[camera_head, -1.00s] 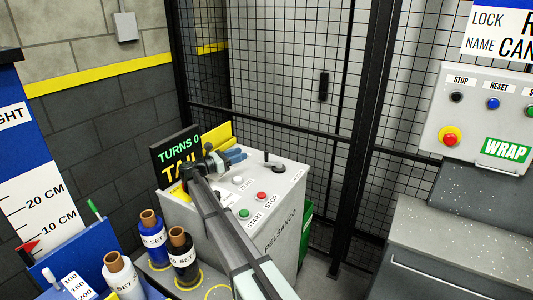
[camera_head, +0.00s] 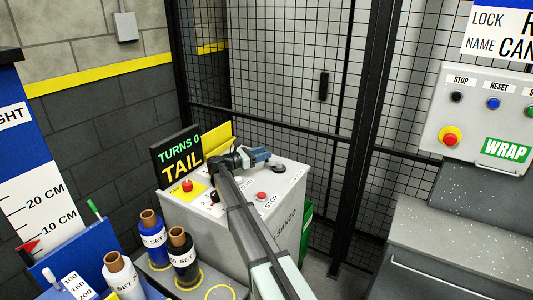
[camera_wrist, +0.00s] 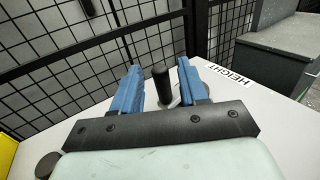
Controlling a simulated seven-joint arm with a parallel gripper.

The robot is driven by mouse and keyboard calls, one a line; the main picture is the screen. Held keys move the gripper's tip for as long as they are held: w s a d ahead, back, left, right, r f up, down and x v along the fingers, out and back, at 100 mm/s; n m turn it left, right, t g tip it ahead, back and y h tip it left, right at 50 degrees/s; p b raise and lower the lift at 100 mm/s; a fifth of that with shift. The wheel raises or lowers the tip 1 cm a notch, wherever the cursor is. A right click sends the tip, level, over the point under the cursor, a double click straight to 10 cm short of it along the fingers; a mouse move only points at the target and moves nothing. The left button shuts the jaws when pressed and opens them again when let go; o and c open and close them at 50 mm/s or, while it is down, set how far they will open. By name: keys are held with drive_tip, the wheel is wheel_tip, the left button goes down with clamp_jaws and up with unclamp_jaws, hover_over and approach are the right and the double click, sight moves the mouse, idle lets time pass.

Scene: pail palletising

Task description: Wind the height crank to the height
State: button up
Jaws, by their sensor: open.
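The height crank (camera_head: 279,169) is a dark round hub at the back right of the grey console. In the wrist view its upright black handle (camera_wrist: 162,86) stands between my blue fingers, beside the HEIGHT label (camera_wrist: 230,77). My gripper (camera_head: 264,155) is open over the crank, and it also shows in the wrist view (camera_wrist: 157,72). Gaps show on both sides of the handle, wider on the left; I see no touch. In the head view my fingers hide the handle. The height scale (camera_head: 38,205) at left has a red pointer (camera_head: 28,246) below the 10 cm mark.
The console (camera_head: 288,215) carries a red button (camera_head: 187,186) on yellow, a red stop button (camera_head: 262,196) and a display (camera_head: 178,156) reading TURNS 0, TAIL. Black mesh fencing (camera_head: 285,75) stands close behind. Several film rolls (camera_head: 183,255) stand at front left.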

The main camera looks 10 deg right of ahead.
drive_tip(key=shift+x, duration=1.1)
clamp_jaws()
